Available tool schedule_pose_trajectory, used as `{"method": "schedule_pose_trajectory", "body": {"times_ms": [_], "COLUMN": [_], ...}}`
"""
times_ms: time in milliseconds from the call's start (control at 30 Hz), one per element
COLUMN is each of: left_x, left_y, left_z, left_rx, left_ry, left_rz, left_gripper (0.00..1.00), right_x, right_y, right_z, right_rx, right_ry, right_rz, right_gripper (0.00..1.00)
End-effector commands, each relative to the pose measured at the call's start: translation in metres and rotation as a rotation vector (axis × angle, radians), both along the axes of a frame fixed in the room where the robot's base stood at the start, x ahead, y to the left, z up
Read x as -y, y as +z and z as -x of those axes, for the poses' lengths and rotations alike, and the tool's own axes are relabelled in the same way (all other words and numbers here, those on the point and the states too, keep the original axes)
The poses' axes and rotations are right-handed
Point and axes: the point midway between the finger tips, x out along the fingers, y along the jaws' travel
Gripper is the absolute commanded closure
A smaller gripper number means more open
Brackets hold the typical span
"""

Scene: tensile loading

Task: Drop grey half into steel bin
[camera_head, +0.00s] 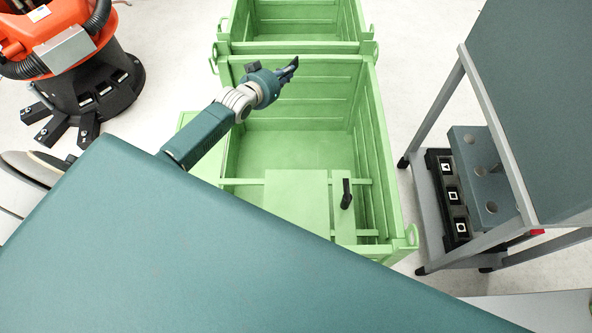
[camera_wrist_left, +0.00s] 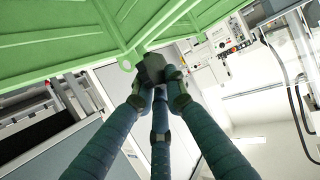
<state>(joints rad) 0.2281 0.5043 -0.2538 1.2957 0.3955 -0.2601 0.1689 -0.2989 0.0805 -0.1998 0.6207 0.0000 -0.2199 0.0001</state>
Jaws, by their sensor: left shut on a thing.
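My left gripper (camera_head: 288,71) reaches over the far part of a green ribbed steel bin (camera_head: 385,165) in the head view. In the left wrist view, its three ribbed fingers (camera_wrist_left: 158,88) are shut on a small dark grey piece, the grey half (camera_wrist_left: 152,67). The piece is held at the fingertips. I cannot make it out clearly in the head view. The green bin wall (camera_wrist_left: 60,45) shows behind the piece in the left wrist view. The right gripper is not in view.
A second green bin (camera_head: 357,25) adjoins the far side. A small black handle-like part (camera_head: 346,194) is at the near bin's front panel. A grey table (camera_head: 530,110) with a lower shelf stands right. An orange robot (camera_head: 42,25) on a black base stands at upper left.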

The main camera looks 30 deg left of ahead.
Motion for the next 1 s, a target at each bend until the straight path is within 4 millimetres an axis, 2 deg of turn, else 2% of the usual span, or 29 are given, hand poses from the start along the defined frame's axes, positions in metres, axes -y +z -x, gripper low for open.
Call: {"method": "schedule_pose_trajectory", "body": {"times_ms": [167, 200, 300, 667, 833, 1000], "left_x": [0.000, 0.000, 0.000, 0.000, 0.000, -0.001], "left_y": [0.003, 0.003, 0.003, 0.001, 0.009, 0.023], "left_z": [-0.001, -0.001, -0.001, 0.004, 0.024, 0.056], "left_rx": [0.005, 0.004, 0.004, -0.002, -0.001, -0.001], "left_ry": [0.000, 0.000, 0.000, -0.001, -0.003, -0.002], "left_rz": [0.000, 0.000, 0.000, 0.000, -0.001, -0.002], "left_gripper": [1.00, 0.83, 0.67, 0.67, 0.67, 0.67], "right_x": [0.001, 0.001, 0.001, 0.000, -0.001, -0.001], "right_y": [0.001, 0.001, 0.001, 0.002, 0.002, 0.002], "right_z": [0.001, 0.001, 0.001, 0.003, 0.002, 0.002], "right_rx": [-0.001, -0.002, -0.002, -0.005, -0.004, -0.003], "right_ry": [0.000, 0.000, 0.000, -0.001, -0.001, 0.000], "right_rz": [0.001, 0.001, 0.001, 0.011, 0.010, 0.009], "right_gripper": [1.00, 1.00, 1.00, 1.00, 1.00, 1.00]}}
